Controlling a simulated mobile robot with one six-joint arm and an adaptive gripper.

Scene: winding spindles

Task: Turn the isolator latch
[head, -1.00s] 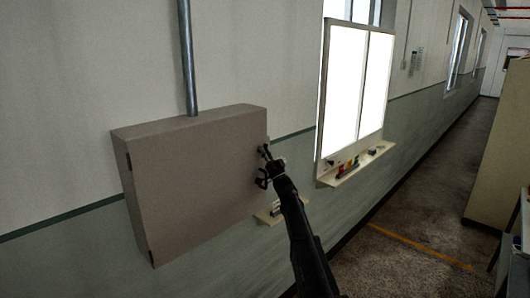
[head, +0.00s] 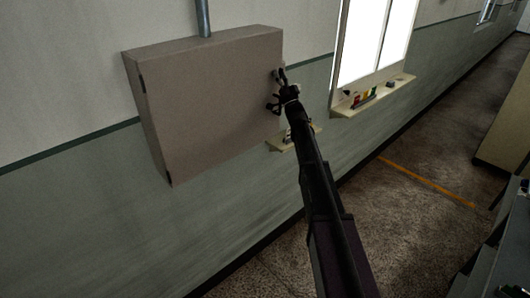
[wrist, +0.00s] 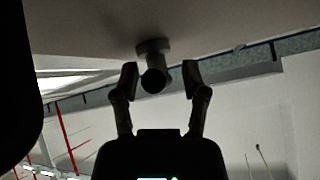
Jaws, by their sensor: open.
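The isolator box (head: 215,95) is a grey-beige cabinet on the wall in the head view. Its latch (wrist: 153,62) shows in the wrist view as a short dark stem with a round knob standing out from the box face. My gripper (head: 279,90) is at the right edge of the box front. In the wrist view my gripper (wrist: 161,78) has its two fingers apart, one on each side of the latch knob. A gap shows on both sides, wider on the right. In the head view the latch is small and mostly hidden by the fingers.
A metal conduit (head: 203,18) rises from the box top. A small shelf (head: 283,145) is under the gripper. The corridor floor (head: 420,150) is open, with a dark bench (head: 500,265) at lower right.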

